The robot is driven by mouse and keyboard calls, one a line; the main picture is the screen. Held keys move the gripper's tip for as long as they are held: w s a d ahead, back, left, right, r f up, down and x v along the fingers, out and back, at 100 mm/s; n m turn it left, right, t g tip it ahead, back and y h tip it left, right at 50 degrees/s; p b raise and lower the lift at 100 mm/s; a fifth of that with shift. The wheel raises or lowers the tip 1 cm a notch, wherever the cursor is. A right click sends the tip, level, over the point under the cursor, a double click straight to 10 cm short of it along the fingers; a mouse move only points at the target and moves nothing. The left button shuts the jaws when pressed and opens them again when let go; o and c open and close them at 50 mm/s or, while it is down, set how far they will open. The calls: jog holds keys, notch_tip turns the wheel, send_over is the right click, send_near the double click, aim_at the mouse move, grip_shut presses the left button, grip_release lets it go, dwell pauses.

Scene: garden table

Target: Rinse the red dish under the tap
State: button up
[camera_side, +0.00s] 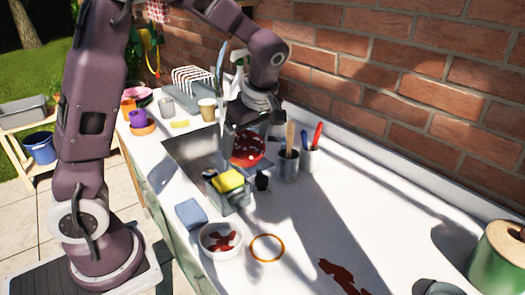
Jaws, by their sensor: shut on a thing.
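The red dish (247,150), with pale spots on it, is held over the right part of the sink (182,146). My gripper (250,133) points down and is shut on the dish; the fingertips are hard to make out. A tall, slim grey shape that looks like the tap (219,70) rises just left of my gripper, with a pale vertical streak below it that may be running water. I cannot tell whether the streak touches the dish. My arm hides part of the area behind the tap.
A grey caddy (231,200) with a yellow sponge stands at the sink's near edge. Tool cups (288,166) stand right of the dish. A white bowl (214,246) with red residue, a blue sponge (191,213) and an orange ring (267,260) lie nearer. The brick wall (400,80) bounds the back.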

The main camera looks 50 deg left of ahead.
aim_at(237, 154)
jog(key=w+a+r+y, duration=0.2)
jog(key=a+y, duration=0.1)
jog(key=a, duration=0.4)
jog(key=a+f, duration=0.3)
jog(key=f, duration=0.4)
jog(key=a+f+y, duration=0.1)
jog(key=a+f, duration=0.2)
jog(key=f, duration=0.4)
jog(key=shift+m+t+y, duration=0.3)
jog(key=shift+f, duration=0.1)
jog(key=v, duration=0.4)
jog(key=d+f+v, duration=0.1)
jog(key=v, duration=0.2)
dwell(0.4)
dwell(0.8)
